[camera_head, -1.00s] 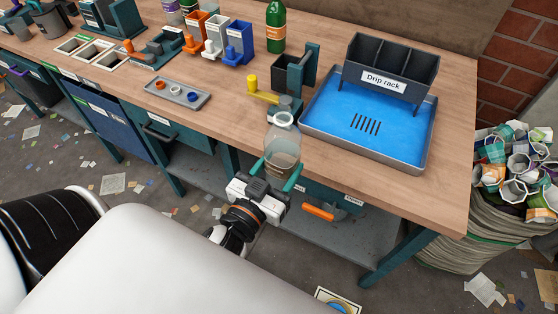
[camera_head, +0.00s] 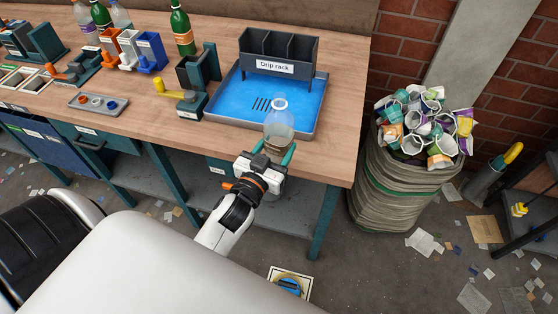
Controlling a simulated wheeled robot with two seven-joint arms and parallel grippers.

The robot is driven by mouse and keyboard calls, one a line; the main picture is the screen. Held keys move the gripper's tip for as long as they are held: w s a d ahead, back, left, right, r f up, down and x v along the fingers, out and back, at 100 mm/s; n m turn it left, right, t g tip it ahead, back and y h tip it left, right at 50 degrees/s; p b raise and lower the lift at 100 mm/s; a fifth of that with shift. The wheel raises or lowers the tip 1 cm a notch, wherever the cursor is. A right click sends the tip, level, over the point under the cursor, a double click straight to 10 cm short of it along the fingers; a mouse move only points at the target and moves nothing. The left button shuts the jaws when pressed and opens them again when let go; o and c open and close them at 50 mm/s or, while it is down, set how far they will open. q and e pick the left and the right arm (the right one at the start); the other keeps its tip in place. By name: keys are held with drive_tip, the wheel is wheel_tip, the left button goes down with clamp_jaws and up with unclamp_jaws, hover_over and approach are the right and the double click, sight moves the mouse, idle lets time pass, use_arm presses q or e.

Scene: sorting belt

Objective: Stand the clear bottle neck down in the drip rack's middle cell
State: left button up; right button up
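The clear bottle (camera_head: 279,131) is upright, with its pale ring-shaped neck at the top. My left gripper (camera_head: 277,153) is shut on its lower part, one teal finger on each side. The bottle is at the bench's front edge and overlaps the front of the blue tray in the picture; its height above the bench is hard to judge. The dark drip rack (camera_head: 304,71) stands at the back of the tray, behind the bottle. Its three cells open upward, and the middle cell (camera_head: 277,45) looks empty. My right gripper is not in view.
The blue tray (camera_head: 232,101) has a slotted drain and a raised grey rim. A teal stand with a yellow handle (camera_head: 170,90) is left of it. A small parts tray (camera_head: 97,105) lies farther left. A full sack (camera_head: 400,190) stands right of the bench.

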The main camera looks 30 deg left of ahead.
use_arm(q)
drive_tip(key=w+a+r+n+y+p, duration=0.1)
drive_tip(key=w+a+r+y+p, duration=0.15)
drive_tip(key=w+a, duration=0.45)
drive_tip(key=w+a+r+n+y+p, duration=0.1)
drive_tip(key=w+a+r+p, duration=0.15)
drive_tip(key=w+a, duration=0.4)
drive_tip(key=a+r+m, duration=0.2)
drive_tip(key=a+m, duration=0.4)
drive_tip(key=m, duration=0.3)
wheel_tip(320, 180, up, 11)
drive_tip(key=m+p, duration=1.3)
drive_tip(key=m, duration=0.4)
drive_tip(key=d+r+m+p, duration=0.2)
drive_tip(key=d+m+p, duration=0.2)
drive_tip(key=m, duration=0.5)
drive_tip(key=shift+w+d+m, duration=0.35)
drive_tip(key=shift+d+m, duration=0.05)
drive_tip(key=shift+d, duration=0.5)
drive_tip(key=shift+h, duration=0.25)
drive_tip(key=shift+g, duration=0.3)
